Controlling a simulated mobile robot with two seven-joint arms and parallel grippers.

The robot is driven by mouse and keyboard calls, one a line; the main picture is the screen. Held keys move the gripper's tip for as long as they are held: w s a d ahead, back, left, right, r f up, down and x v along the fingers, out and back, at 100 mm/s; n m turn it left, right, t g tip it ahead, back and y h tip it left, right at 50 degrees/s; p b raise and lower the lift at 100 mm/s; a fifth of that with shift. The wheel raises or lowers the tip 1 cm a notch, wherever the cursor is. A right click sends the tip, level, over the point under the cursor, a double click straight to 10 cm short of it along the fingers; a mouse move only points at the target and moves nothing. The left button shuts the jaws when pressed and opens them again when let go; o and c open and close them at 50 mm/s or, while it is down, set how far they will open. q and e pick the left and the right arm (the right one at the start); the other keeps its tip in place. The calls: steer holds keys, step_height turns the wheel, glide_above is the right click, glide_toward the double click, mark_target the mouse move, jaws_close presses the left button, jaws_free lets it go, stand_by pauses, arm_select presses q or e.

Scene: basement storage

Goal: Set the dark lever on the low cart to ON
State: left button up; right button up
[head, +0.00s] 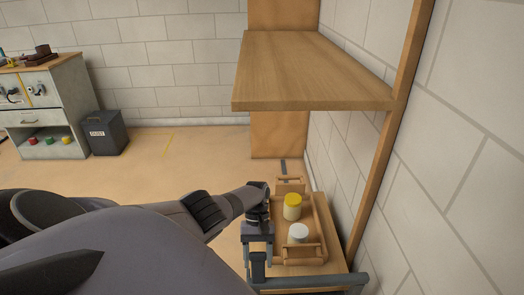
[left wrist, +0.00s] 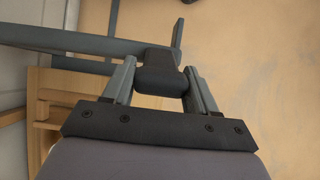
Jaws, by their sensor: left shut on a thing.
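The low cart shows at the bottom of the head view, with a blue-grey rail (head: 312,282) at its near end. The same blue-grey rail (left wrist: 70,42) crosses the upper left of the left wrist view. My left gripper (head: 258,240) reaches down at the cart's left side. In the left wrist view its two fingers stand on either side of the dark lever's block-shaped grip (left wrist: 160,75) and are shut on it. The gripper hides most of the lever in the head view. No ON or OFF marking is readable. My right gripper is not in view.
A wooden tray (head: 318,222) on the cart holds a yellow-lidded jar (head: 292,207) and a white-lidded jar (head: 298,233), close right of my gripper. A wooden shelf (head: 310,70) overhangs behind. A dark bin (head: 104,133) and a grey cabinet (head: 45,108) stand left; open floor lies between.

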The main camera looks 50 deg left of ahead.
arm_select(q)
steer(key=shift+w+a, duration=0.15)
steer(key=shift+a, duration=0.05)
steer(key=o, duration=1.4)
steer(key=shift+v, duration=3.55)
steer(key=shift+d, duration=0.1)
